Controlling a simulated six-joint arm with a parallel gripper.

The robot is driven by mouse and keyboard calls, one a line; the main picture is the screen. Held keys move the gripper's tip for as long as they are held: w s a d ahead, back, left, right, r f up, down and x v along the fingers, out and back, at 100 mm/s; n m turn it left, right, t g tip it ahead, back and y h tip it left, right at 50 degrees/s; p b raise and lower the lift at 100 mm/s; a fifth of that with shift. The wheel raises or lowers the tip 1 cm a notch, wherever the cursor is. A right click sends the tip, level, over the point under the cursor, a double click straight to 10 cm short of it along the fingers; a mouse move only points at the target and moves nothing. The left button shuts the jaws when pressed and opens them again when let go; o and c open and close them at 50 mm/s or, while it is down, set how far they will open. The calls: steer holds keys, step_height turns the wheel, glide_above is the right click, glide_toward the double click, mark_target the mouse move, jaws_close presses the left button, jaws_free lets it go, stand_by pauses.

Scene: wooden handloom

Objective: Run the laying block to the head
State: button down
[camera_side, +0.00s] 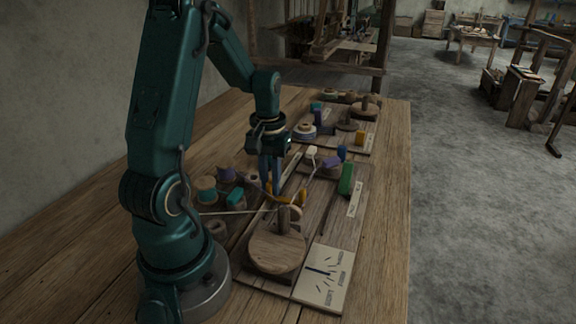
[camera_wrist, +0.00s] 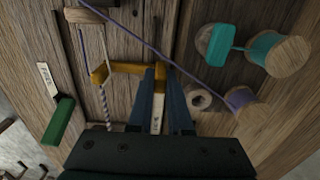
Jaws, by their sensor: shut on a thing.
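The laying block appears to be the mustard-yellow angled piece (camera_wrist: 127,67) in the wrist view. One end lies between my fingers (camera_wrist: 160,90), which are shut on it. Its far end sits at the cords: pale and purple strands (camera_wrist: 102,45) on one side, a striped twisted rope (camera_wrist: 106,105) on the other. In the side view my gripper (camera_side: 271,188) points down at the board, with the yellow piece (camera_side: 289,198) at its tips. A round wooden disc with a post (camera_side: 275,250) stands in front. I cannot tell which end is the head.
A green block (camera_side: 346,180) stands right of the gripper. A teal spool (camera_wrist: 277,53), a purple spool (camera_wrist: 245,100) and a wooden ring (camera_wrist: 199,97) stand close by. A purple thread (camera_wrist: 150,45) crosses near my fingers. A marked card (camera_side: 322,277) lies at the board's front; the table's right strip is clear.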

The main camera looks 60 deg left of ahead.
steer(key=shift+s+d, duration=1.9)
steer(key=shift+d, duration=0.05)
steer(key=c, duration=0.8)
jaws_free()
steer(key=shift+s, duration=0.1)
steer(key=shift+c, duration=0.2)
steer(key=shift+r, duration=2.55)
